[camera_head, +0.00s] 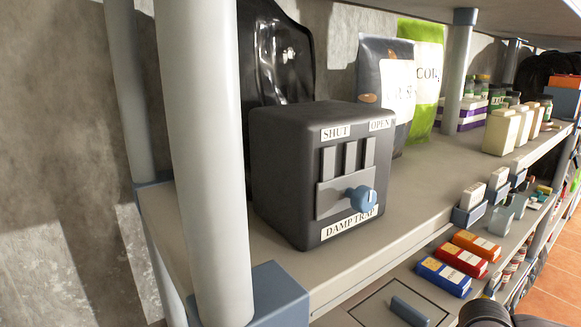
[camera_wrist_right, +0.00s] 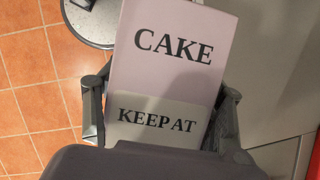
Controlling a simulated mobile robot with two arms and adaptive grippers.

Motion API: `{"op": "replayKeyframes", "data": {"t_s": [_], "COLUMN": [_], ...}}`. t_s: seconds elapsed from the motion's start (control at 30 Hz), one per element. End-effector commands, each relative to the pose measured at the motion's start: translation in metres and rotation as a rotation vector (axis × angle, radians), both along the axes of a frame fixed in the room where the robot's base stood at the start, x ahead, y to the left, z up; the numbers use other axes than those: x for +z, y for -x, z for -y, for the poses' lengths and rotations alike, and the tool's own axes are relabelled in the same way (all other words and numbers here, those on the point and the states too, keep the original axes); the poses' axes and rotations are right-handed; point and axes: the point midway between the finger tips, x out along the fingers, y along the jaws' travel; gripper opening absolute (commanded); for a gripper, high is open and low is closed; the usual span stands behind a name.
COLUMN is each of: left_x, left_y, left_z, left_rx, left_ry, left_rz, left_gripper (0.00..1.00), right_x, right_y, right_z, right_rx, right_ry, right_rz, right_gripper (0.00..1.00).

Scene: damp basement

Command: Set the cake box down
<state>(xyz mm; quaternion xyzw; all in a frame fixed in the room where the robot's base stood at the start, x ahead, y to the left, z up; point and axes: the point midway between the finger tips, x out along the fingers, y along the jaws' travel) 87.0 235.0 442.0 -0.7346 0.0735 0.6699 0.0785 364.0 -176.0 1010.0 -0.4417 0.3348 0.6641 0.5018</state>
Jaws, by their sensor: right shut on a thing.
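The cake box (camera_wrist_right: 175,80) is pale pink with "CAKE" in dark letters; a lighter panel below reads "KEEP AT". My right gripper (camera_wrist_right: 161,118) is shut on it, with one finger at each side of the box near the "KEEP AT" panel. The lower part of the box is hidden behind the dark gripper body. Orange floor tiles (camera_wrist_right: 35,90) show to the left of the box. The cake box does not show in the head view. My left gripper is in neither view.
A shelf unit (camera_head: 285,265) holds a dark "DAMP TRAP" box (camera_head: 275,150) with a blue knob. A round grey base (camera_wrist_right: 92,20) is on the floor behind the cake box.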

Motion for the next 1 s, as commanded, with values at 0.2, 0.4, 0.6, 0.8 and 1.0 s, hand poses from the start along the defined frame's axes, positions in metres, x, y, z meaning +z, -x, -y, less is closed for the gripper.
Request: {"op": "replayKeyframes", "data": {"t_s": [0.2,0.4,0.6,0.8,1.0], "left_x": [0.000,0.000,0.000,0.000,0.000], "left_y": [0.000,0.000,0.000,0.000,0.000], "left_z": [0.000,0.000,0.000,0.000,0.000], "left_rx": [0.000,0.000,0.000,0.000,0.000], "left_ry": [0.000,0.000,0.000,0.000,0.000], "left_rz": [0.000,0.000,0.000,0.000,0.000], "left_gripper": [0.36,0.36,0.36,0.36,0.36], "right_x": [0.008,0.016,0.022,0.023,0.023], "right_y": [-0.007,-0.012,-0.015,-0.016,-0.016], "right_z": [0.004,0.009,0.013,0.014,0.013], "right_rx": [0.460,0.905,1.196,1.298,1.301], "right_ry": [-0.001,0.003,0.001,-0.002,-0.005], "right_rz": [0.004,0.004,0.004,0.003,0.004], "right_gripper": [0.18,0.18,0.18,0.18,0.18]}}
